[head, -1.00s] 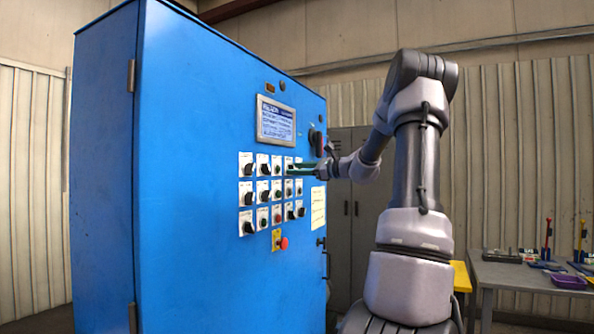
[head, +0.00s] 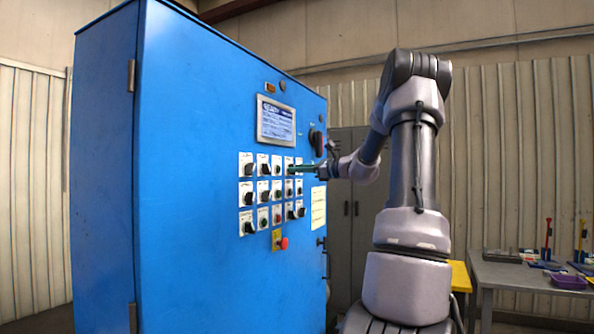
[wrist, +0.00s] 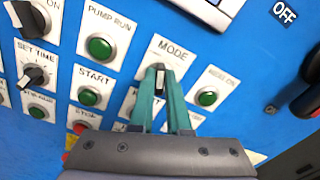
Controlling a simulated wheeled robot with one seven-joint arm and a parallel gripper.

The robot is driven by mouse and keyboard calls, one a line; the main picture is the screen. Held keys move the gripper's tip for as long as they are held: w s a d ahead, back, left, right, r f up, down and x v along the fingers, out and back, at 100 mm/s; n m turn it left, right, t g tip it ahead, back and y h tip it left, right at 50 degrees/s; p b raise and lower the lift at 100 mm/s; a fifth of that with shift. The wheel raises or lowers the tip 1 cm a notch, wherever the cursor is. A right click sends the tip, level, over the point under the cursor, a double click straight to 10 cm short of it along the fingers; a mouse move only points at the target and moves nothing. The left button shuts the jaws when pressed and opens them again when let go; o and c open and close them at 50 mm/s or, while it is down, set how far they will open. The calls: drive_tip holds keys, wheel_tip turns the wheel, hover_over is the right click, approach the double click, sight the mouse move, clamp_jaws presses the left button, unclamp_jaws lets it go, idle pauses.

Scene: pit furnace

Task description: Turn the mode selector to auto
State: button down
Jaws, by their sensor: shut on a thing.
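The mode selector (wrist: 160,77) is a small black knob with a pale pointer. It sits on a white plate marked MODE (wrist: 172,47) on the blue cabinet. My gripper (wrist: 160,83) has its two green fingers shut on the knob, one on each side. In the wrist view the pointer runs nearly up and down the picture. The lower part of the plate is hidden by the fingers, and I cannot read its position marks. In the head view my gripper (head: 293,169) reaches the panel's upper row from the right, and the knob is too small to make out.
Green buttons for PUMP RUN (wrist: 100,46) and START (wrist: 89,95) lie to the left, another green button (wrist: 207,96) to the right. A screen (head: 276,120) is above, and a red emergency button (head: 283,243) below. A dark rotary handle (head: 317,142) stands out right.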

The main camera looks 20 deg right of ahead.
drive_tip(key=m, duration=1)
drive_tip(key=shift+w+d, duration=0.1)
drive_tip(key=shift+d, duration=0.05)
drive_tip(key=shift+m, duration=0.3)
drive_tip(key=c, duration=0.9)
unclamp_jaws()
drive_tip(key=v, duration=1.1)
